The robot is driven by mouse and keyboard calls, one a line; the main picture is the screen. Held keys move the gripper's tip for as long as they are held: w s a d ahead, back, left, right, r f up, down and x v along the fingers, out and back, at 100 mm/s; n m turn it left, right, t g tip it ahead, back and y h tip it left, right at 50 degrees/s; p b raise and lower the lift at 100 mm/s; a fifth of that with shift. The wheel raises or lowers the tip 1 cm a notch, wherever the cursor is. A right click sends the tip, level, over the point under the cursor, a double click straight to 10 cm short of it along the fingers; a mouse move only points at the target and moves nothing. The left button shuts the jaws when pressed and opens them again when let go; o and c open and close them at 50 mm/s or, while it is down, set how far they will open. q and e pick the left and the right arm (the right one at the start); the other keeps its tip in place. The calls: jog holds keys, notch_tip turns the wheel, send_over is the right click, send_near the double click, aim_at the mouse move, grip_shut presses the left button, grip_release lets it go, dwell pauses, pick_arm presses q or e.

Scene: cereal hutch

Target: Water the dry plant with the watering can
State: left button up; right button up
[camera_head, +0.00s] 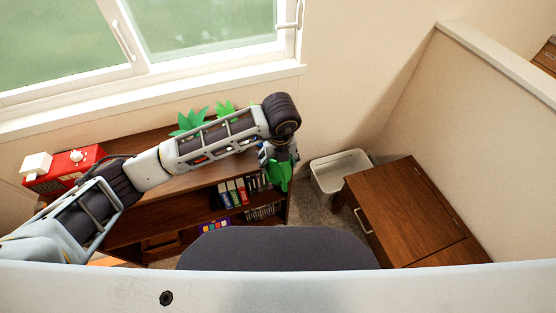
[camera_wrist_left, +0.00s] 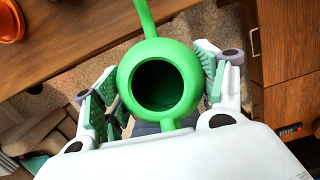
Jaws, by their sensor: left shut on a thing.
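The green watering can (camera_head: 281,174) is held in my left gripper (camera_head: 276,158), past the right end of the wooden shelf unit. In the left wrist view the can (camera_wrist_left: 187,58) shows its dark round opening, with the pads of the left gripper (camera_wrist_left: 160,90) shut on both sides of it. Its thin spout or handle runs up out of the picture. Two green leafy plants, one on the left (camera_head: 188,122) and one on the right (camera_head: 226,111), stand on the shelf top, partly hidden behind my left arm. I cannot tell which is dry. My right gripper is out of view.
The shelf unit (camera_head: 150,212) holds several books and stands under the window. A red box-like appliance (camera_head: 62,168) is at its left end. A white bin (camera_head: 341,173) and a wooden cabinet (camera_head: 405,205) stand to the right. An orange pot (camera_wrist_left: 10,24) shows in the wrist view.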

pick_arm(q)
jog(key=shift+w+r+t+b, duration=0.1)
jog(key=shift+w+t+b, duration=0.2)
jog(key=shift+t+b, duration=1.1)
jog(key=shift+a+r+y+b, duration=0.15)
jog(key=shift+y+b, duration=0.15)
jog(key=shift+b, duration=0.2)
jog(key=shift+r, duration=0.1)
